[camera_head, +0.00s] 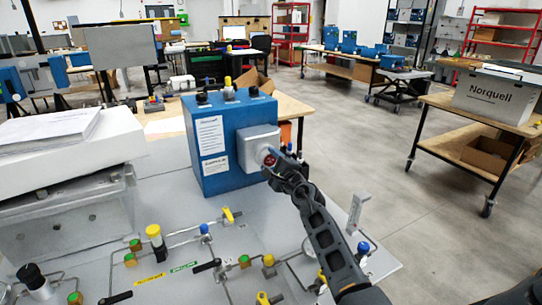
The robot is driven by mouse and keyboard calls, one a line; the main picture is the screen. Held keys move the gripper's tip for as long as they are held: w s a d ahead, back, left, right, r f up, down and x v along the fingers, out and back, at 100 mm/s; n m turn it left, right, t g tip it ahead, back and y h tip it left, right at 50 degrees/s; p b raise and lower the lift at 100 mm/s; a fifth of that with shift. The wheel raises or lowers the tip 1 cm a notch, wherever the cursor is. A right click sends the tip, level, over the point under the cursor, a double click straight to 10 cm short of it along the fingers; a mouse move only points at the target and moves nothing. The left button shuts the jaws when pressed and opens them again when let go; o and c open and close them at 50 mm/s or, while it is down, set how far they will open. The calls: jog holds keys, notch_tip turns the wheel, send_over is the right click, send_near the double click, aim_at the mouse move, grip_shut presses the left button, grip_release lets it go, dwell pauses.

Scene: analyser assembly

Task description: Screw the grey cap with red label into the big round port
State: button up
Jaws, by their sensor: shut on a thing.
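A blue analyser box (215,172) stands on the grey panel, with a light grey housing (258,141) on its right-hand face. My gripper (275,162) is at the front of this housing, at the end of my dark arm that reaches up from the lower right. It is shut on the grey cap with the red label (268,159), of which only a small part with some red shows. The big round port is hidden behind the cap and gripper, so I cannot tell whether the cap touches it or sits in it.
Several tubes, yellow and green fittings and black-handled valves cover the panel (209,258) in front. A white box with papers (60,130) stands at the left. A grey bracket (356,210) stands right of my arm. Open floor lies to the right.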

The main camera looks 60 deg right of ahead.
jog(key=shift+d+r+m+p, duration=0.1)
jog(key=shift+m+p, duration=0.1)
jog(key=shift+m, duration=0.3)
jog(key=shift+r+m+p, duration=0.1)
jog(key=shift+m+p, duration=0.05)
jog(key=shift+m, duration=0.35)
jog(key=shift+f+m, duration=0.2)
jog(key=shift+m, duration=0.5)
jog(key=m, duration=0.2)
jog(key=shift+m, duration=0.3)
jog(key=m, duration=0.3)
jog(key=shift+s+m, duration=0.1)
jog(key=shift+m, duration=0.2)
jog(key=m, duration=0.3)
jog(key=shift+d+m, duration=0.1)
jog(key=shift+m, duration=0.3)
jog(key=o, duration=1)
jog(key=shift+r, duration=0.1)
